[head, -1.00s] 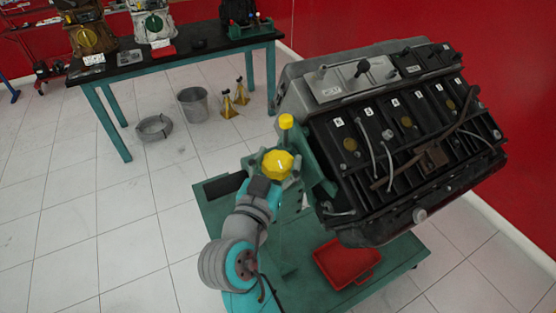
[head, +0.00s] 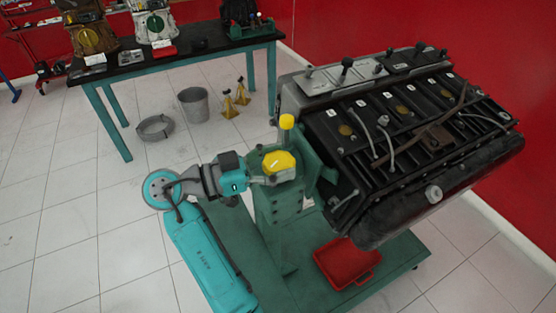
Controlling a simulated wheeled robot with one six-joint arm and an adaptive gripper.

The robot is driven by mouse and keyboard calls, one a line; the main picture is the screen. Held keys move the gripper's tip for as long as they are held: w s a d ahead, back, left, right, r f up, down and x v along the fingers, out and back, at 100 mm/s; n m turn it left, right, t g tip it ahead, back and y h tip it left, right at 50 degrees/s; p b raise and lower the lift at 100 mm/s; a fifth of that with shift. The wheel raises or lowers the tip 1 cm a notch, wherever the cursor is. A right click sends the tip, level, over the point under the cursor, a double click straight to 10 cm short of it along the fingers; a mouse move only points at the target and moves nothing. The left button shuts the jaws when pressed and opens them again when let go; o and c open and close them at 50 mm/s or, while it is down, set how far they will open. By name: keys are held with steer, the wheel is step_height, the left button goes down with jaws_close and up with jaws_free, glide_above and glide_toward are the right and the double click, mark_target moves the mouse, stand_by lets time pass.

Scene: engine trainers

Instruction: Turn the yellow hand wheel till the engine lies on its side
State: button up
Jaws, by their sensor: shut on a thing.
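The yellow hand wheel (head: 279,161) sits on top of the green engine stand (head: 268,215), just left of the engine. My gripper (head: 262,172) reaches it from the left and is shut on it; the fingertips are partly hidden against the wheel. The engine (head: 405,150), dark with a grey upper part, hangs on the right side of the stand. It is tilted, with its black ribbed cover facing up and toward me, and its rounded dark underside shows low at the right.
A yellow-capped post (head: 286,122) stands right behind the wheel. A red tray (head: 346,264) lies on the stand's green base, below the engine. A black-topped bench (head: 190,58) with other engines, a grey bucket (head: 194,105) and yellow jack stands (head: 236,94) are behind. Tiled floor at left is clear.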

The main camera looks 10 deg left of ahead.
mark_target(279, 159)
steer(key=shift+f+m+g+h, duration=0.15)
steer(key=shift+m+g+h, duration=0.35)
steer(key=shift+m+g, duration=0.45)
steer(key=shift+g, duration=0.45)
steer(key=o, duration=1.2)
steer(key=shift+c, duration=0.2)
step_height(279, 159, up, 10)
steer(key=shift+r, duration=0.1)
